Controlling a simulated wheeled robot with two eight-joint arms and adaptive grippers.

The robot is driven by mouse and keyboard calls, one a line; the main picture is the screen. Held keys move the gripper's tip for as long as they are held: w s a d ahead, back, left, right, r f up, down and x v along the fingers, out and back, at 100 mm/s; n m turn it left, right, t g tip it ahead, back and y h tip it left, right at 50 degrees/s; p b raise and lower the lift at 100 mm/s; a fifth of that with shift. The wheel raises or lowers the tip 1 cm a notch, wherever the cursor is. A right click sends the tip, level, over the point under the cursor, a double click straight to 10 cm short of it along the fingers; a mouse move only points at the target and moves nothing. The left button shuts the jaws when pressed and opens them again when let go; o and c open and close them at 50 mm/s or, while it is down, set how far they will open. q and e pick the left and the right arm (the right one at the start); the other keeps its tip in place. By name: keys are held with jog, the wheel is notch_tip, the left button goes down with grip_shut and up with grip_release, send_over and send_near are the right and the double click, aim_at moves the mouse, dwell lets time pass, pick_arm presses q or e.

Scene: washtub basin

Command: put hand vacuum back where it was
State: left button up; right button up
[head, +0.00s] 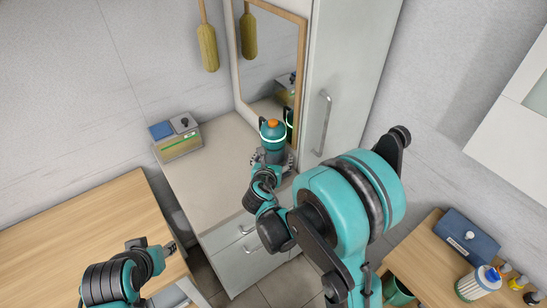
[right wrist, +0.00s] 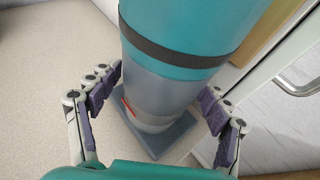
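The hand vacuum (head: 272,133) has a teal body, an orange top and a dark handle. It stands upright on the pale counter by the mirror. In the right wrist view, the hand vacuum (right wrist: 165,85) shows a dark band, a clear grey lower part and a grey square base (right wrist: 160,136) beneath it. My right gripper (right wrist: 160,105) is open, with its fingers on both sides of the clear part and small gaps visible. In the head view, my right gripper (head: 271,160) is at the vacuum's lower part. My left gripper (head: 172,247) is over the wooden table's edge, apart from the vacuum; its opening is unclear.
A mirror (head: 273,62) stands behind the vacuum and a tall white cabinet (head: 345,70) to its right. A box with a blue item (head: 178,138) sits on the counter's left. The counter (head: 215,185) between is clear. A wooden table (head: 80,235) is at left.

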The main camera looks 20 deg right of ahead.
jog(key=shift+s+a+r+p, duration=0.15)
jog(key=shift+s+r+p, duration=0.05)
jog(key=shift+r+p, duration=0.15)
jog(key=p+v, duration=0.3)
jog(key=v, duration=0.8)
jog(key=s+d+r+m+g+y, duration=0.1)
jog(key=s+d+m+g+y, duration=0.1)
jog(key=s+m, duration=0.6)
jog(key=s+d+r+m+g+y, duration=0.2)
jog(key=s+m, duration=0.6)
jog(key=m, duration=1.5)
jog(key=shift+d+r+g+y, duration=0.4)
jog(key=shift+g+y, duration=0.2)
jog(key=shift+y, duration=0.3)
jog(key=shift+s, duration=0.1)
